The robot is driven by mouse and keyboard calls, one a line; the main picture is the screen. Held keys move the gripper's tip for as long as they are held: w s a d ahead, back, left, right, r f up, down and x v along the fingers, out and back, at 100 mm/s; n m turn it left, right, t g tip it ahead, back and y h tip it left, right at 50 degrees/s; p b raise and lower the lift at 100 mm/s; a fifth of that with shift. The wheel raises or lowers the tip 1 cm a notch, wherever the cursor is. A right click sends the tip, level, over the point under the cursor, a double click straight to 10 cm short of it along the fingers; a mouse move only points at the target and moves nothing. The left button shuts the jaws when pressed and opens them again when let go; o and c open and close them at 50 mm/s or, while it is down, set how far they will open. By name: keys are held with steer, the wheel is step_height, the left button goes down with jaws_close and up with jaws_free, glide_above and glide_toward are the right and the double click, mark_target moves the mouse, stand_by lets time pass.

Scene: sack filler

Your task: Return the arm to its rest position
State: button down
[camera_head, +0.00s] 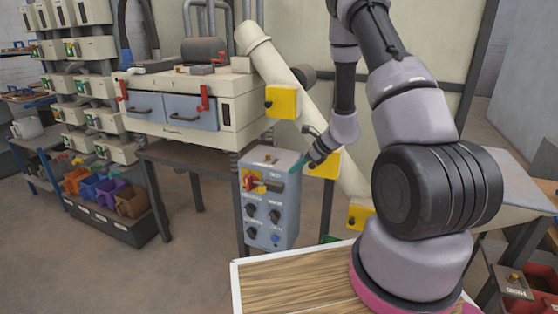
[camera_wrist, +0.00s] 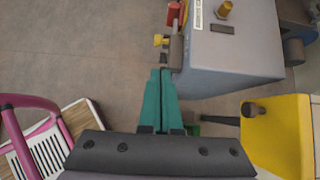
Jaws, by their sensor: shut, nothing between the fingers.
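My arm rises from the pink base at the lower right of the head view, bends over at the top and hangs down to my gripper. My gripper (camera_head: 303,164) has teal fingers that point left and down at the right edge of the grey control box (camera_head: 264,224). In the wrist view the teal fingers of my gripper (camera_wrist: 160,76) lie side by side, shut and empty. Their tips are close to the grey box (camera_wrist: 230,62) there; whether they touch it I cannot tell.
The control box carries a red-and-yellow switch (camera_head: 262,184) and several black knobs. A slanted cream pipe (camera_head: 292,82) with yellow boxes (camera_head: 283,101) runs behind my gripper. A cream machine with blue drawers (camera_head: 187,110) stands on a table at left. Open floor (camera_head: 190,272) lies front left.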

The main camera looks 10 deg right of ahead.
steer(key=s+a+r+n, duration=0.2)
steer(key=s+r+n, duration=0.15)
steer(key=r, duration=0.55)
steer(key=s+a+r+n+g, duration=0.1)
steer(key=s+a+r+n, duration=0.2)
steer(key=r, duration=0.5)
steer(key=s+r+n, duration=0.3)
steer(key=r+n, duration=0.1)
steer(key=r, duration=0.5)
steer(key=s+d+r+n+t+h, duration=0.1)
steer(key=s+d+r+n+h, duration=0.1)
steer(key=s+r+n, duration=0.3)
steer(key=s+d+r+n+t+h, duration=0.2)
steer(key=s+r+n, duration=0.3)
steer(key=s, duration=0.8)
step_height(320, 180, up, 3)
steer(key=shift+s+d+r+h, duration=0.1)
steer(key=shift+s+d+h, duration=0.15)
steer(key=shift+d+h, duration=0.3)
steer(key=shift+d, duration=0.1)
